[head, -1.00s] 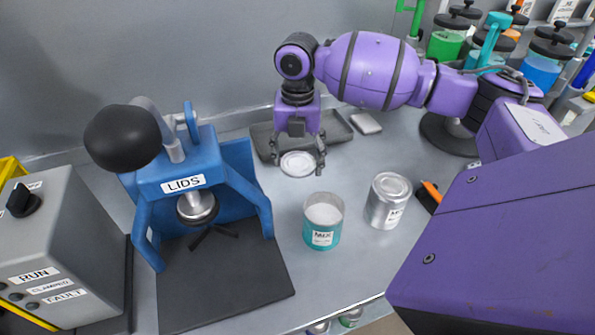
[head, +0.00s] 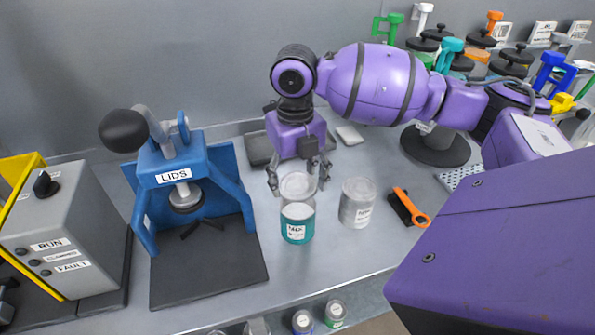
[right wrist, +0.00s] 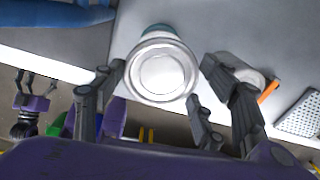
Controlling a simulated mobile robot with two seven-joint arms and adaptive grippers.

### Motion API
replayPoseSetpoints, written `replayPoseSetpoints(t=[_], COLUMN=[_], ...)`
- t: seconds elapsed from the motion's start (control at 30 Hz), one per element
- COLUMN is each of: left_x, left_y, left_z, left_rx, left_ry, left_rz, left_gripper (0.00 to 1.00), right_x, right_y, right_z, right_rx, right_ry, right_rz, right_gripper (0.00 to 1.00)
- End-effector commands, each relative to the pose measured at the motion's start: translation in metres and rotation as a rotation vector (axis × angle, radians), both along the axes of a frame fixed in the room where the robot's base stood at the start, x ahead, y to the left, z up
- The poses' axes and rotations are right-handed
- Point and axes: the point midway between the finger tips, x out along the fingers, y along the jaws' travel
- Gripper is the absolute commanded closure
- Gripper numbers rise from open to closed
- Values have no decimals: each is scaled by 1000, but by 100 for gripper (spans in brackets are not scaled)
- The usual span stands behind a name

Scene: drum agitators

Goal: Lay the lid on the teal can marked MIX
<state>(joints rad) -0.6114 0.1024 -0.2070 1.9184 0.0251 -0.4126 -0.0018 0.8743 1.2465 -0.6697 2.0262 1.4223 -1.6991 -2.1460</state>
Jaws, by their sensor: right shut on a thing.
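The teal can marked MIX (head: 298,230) stands upright on the bench, its top partly covered in view by the lid. My right gripper (head: 298,186) is shut on the round silver lid (head: 298,184) and holds it level, just behind and above the can's mouth in the head view. In the right wrist view the lid (right wrist: 162,72) sits between the fingers (right wrist: 155,88), and a teal strip of the can (right wrist: 157,29) shows past its edge. The lid hides the can's mouth there. My left gripper (right wrist: 36,88) shows small in the right wrist view, fingers apart and empty.
A silver can (head: 357,203) stands close right of the teal can. The blue LIDS press (head: 172,176) with its dark base stands at left, beside a grey control box (head: 62,232). An orange tool (head: 413,208) lies at right. A dark tray (head: 258,150) lies behind the gripper.

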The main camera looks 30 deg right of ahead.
Motion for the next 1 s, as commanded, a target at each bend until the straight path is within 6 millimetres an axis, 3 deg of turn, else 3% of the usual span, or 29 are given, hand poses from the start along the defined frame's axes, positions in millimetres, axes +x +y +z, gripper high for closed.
replayPoseSetpoints(t=[0.17, 0.4, 1.0], left_x=[3, -9, -8], left_y=[-1, 2, 4], left_z=[2, -8, -7], left_rx=[-2, 0, 1], left_ry=[-7, 19, 14], left_rz=[4, 10, 13], left_gripper=[16, 16, 16], right_x=[0, 0, 0], right_y=[0, 0, 0], right_z=[-19, -40, -46], right_rx=[0, 0, 0], right_ry=[2, 4, -1], right_rz=[-1, -2, -2], right_gripper=[49, 49, 49])
